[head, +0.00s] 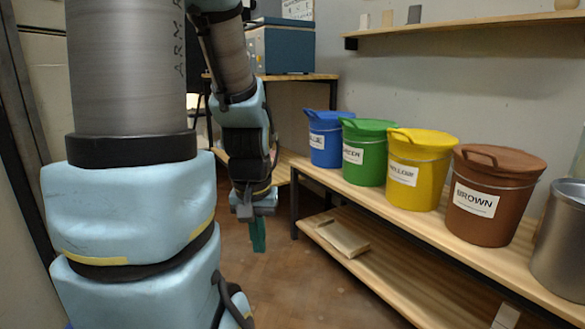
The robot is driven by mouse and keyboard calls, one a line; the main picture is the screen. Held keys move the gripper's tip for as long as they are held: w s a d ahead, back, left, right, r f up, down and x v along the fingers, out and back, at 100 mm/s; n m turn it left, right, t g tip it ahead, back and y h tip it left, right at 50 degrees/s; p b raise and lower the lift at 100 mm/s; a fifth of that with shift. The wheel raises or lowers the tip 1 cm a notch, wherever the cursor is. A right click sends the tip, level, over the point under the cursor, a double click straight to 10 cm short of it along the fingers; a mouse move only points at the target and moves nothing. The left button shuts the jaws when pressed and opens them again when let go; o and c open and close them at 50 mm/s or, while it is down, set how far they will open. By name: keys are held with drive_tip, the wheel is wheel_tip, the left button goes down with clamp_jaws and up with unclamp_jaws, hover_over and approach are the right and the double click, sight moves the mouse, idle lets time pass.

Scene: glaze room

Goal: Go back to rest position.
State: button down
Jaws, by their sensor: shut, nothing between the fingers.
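My gripper (258,246) hangs below my arm near the middle of the head view, with its teal fingers pointing down. It is shut and empty, above the open floor and left of the wooden bench (400,209). Nothing touches it that I can see. My arm comes down from the top of the view, and its large near links fill the left side.
Lidded blue (326,146), green (366,165), yellow (423,187) and brown (490,221) buckets stand on the bench. A metal container (562,250) is at far right. A beige packet (343,238) lies on the lower shelf. A blue box (285,48) stands behind.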

wheel_tip(320, 180, up, 37)
drive_tip(key=p, duration=3.5)
drive_tip(key=shift+p, duration=0.3)
drive_tip(key=shift+f, duration=0.1)
